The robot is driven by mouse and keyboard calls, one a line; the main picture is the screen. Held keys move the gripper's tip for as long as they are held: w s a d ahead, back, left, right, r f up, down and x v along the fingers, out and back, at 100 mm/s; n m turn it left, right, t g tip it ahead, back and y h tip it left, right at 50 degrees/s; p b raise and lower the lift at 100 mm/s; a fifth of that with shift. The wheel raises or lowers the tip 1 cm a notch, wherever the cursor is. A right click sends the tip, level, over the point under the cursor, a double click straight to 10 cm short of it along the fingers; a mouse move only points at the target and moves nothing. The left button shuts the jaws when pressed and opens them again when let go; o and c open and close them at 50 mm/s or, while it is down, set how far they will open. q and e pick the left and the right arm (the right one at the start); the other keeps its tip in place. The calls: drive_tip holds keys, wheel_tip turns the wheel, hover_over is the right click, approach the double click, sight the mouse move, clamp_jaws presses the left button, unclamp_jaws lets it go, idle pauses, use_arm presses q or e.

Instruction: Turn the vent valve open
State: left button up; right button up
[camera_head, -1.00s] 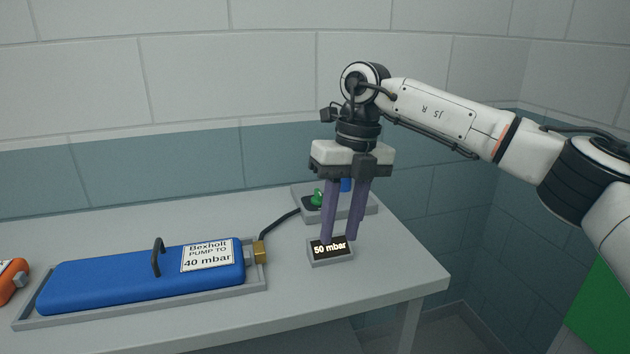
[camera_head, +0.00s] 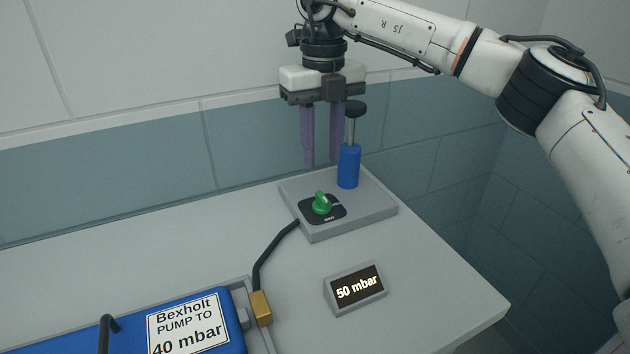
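The vent valve is a green knob (camera_head: 321,202) on a black round-cornered plate, set on the left part of a grey base block (camera_head: 362,211). A blue pump cylinder (camera_head: 348,167) with a thin rod and black handle (camera_head: 355,108) stands at the back of the same block. My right gripper (camera_head: 323,166) points down above the back of the block, up and behind the knob. Its two purple fingers are apart with nothing seen between them. The pump handle partly overlaps the right finger in the picture. The knob is untouched. My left gripper is not in view.
A display (camera_head: 358,286) reading "50 mbar" stands in front of the block. A black hose (camera_head: 268,252) runs from the block to a brass fitting (camera_head: 260,308) by a blue case (camera_head: 226,333) labelled "PUMP TO 40 mbar". The table's right edge is near; the wall is behind.

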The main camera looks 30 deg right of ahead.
sight(322, 195)
wheel_tip(322, 195, down, 9)
drive_tip(key=shift+s+r, duration=0.1)
idle(0.3)
clamp_jaws()
